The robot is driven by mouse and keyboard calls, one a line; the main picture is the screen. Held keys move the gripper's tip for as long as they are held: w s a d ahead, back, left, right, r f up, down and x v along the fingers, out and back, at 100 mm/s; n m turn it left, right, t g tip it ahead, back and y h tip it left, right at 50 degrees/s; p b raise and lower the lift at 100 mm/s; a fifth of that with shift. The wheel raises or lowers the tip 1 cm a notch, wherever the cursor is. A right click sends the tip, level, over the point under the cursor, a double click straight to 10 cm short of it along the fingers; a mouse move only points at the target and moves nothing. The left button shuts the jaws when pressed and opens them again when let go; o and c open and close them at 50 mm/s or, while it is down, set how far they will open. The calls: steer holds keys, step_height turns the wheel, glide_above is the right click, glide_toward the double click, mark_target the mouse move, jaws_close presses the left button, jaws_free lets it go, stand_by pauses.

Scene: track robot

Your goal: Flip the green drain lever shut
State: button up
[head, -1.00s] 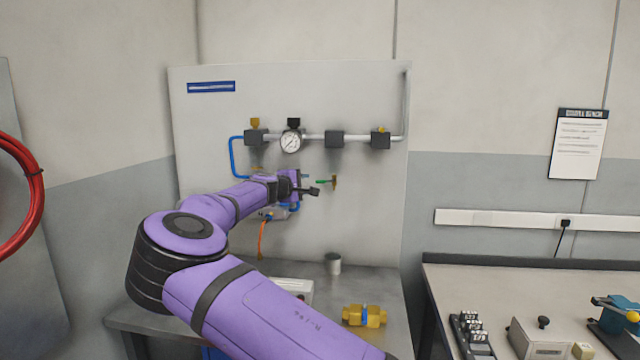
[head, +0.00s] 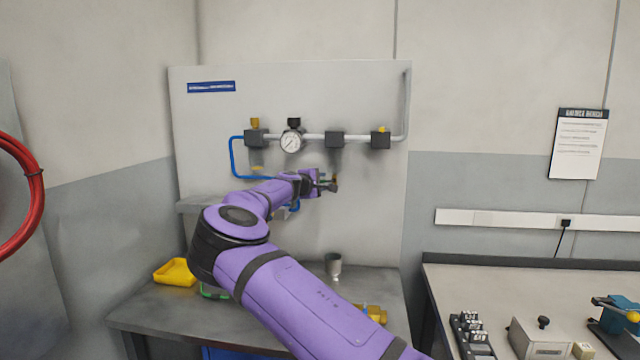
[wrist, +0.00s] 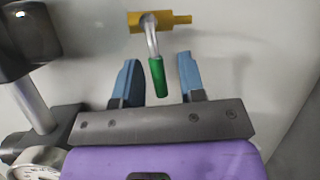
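The green drain lever (wrist: 157,77) shows in the wrist view, hanging from a silver stem on a brass valve (wrist: 150,22). My gripper (wrist: 158,75) is open, with one blue finger on each side of the lever's green handle. Gaps show between the handle and both fingers, so it is not gripped. In the head view, my gripper (head: 328,185) is in front of the panel below the pipe. It hides the green lever there, and only a bit of brass (head: 335,178) shows behind it.
The pressure gauge (head: 291,142) and pipe blocks (head: 380,139) are mounted on the panel (head: 230,110) above my gripper. A metal cup (head: 333,264), a yellow tray (head: 175,272) and a brass fitting (head: 376,313) sit on the bench below. The panel right of my gripper is clear.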

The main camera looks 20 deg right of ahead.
jaws_close()
steer(key=shift+r+m+y, duration=0.3)
steer(key=shift+m+y, duration=0.1)
steer(key=shift+m, duration=0.2)
jaws_free()
steer(key=shift+a, duration=0.1)
steer(key=v, duration=1)
steer(key=shift+s+a, duration=0.2)
steer(key=shift+a, duration=0.05)
